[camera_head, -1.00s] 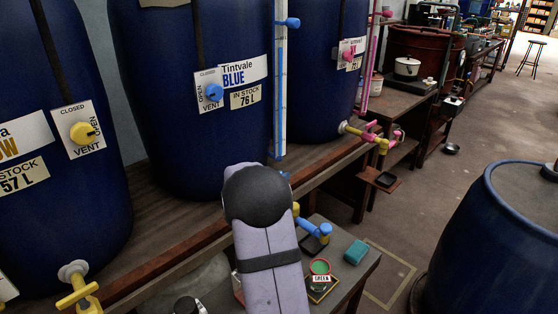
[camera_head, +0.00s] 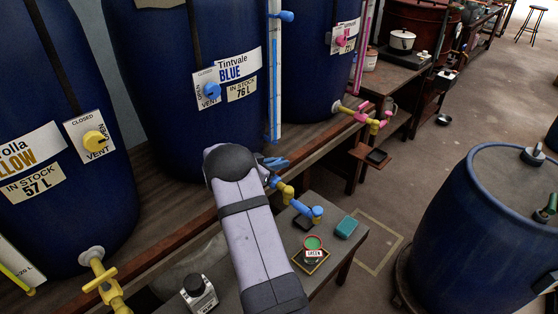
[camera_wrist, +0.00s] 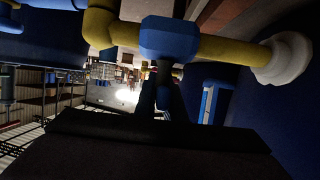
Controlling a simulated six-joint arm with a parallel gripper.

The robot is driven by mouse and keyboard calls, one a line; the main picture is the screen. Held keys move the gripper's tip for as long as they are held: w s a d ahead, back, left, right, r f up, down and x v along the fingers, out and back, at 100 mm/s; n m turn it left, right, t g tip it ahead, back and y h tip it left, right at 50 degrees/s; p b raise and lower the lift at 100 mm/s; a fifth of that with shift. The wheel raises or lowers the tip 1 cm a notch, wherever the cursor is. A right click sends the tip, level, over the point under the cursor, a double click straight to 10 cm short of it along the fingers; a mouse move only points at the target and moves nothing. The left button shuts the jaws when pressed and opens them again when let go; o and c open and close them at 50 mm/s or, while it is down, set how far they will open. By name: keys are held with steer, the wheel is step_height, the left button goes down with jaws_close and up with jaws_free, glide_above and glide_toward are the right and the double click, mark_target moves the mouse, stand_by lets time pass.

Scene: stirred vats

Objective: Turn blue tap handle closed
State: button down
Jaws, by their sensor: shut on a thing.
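The blue tap sits low on the Tintvale Blue vat (camera_head: 190,120), with a yellow pipe (camera_head: 286,192) and a blue spout (camera_head: 308,211). Its blue handle (camera_head: 273,162) shows just past my forearm in the head view. In the wrist view the blue tap hub (camera_wrist: 170,38) is on the yellow pipe, above my gripper (camera_wrist: 165,92). The dark fingers are shut on the handle just below the hub. In the head view my forearm hides most of the gripper and part of the tap.
The yellow tap (camera_head: 103,282) is at the left and the pink tap (camera_head: 376,122) at the right. A loose blue barrel (camera_head: 480,235) stands at right.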

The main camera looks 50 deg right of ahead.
stand_by(0.3)
steer(key=c, duration=1.8)
jaws_free()
steer(key=shift+c, duration=0.2)
steer(key=shift+v, duration=3.6)
